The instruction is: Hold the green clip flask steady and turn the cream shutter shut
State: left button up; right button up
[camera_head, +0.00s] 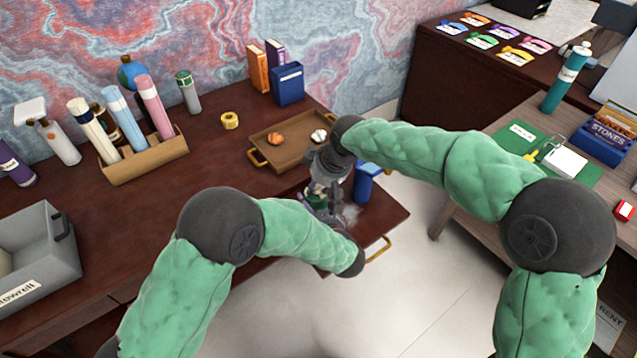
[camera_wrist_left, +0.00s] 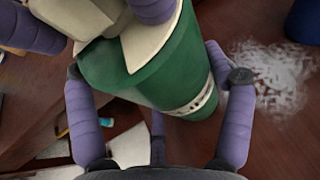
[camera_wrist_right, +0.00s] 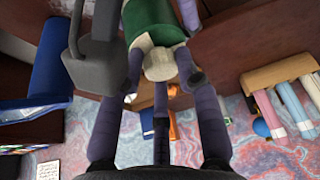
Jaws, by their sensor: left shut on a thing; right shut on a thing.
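The green flask (camera_wrist_left: 165,75) with a pale label band is held above the desk drawer area, tilted in the left wrist view. My left gripper (camera_wrist_left: 150,82) has its purple fingers closed around the green body. The cream shutter (camera_wrist_left: 88,14) is at the flask's end, with my right gripper's fingers against it. In the right wrist view the cream shutter (camera_wrist_right: 163,64) sits between the fingers of my right gripper (camera_wrist_right: 160,70). In the head view both grippers meet at the flask (camera_head: 316,199) and hide most of it.
A brown tray (camera_head: 262,153) holding small items lies behind the grippers. A blue container (camera_head: 368,178) stands close on the right, and white shreds (camera_wrist_left: 282,78) lie beside the flask. A cardboard rack (camera_head: 145,165) with tubes and a grey box (camera_head: 40,262) stand to the left.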

jog(key=shift+w+a+r, duration=0.1)
jog(key=shift+a+r, duration=0.05)
jog(key=shift+a, duration=0.1)
jog(key=o, duration=1.1)
jog(key=shift+d, duration=0.1)
jog(key=shift+d, duration=0.1)
jog(key=v, duration=1.2)
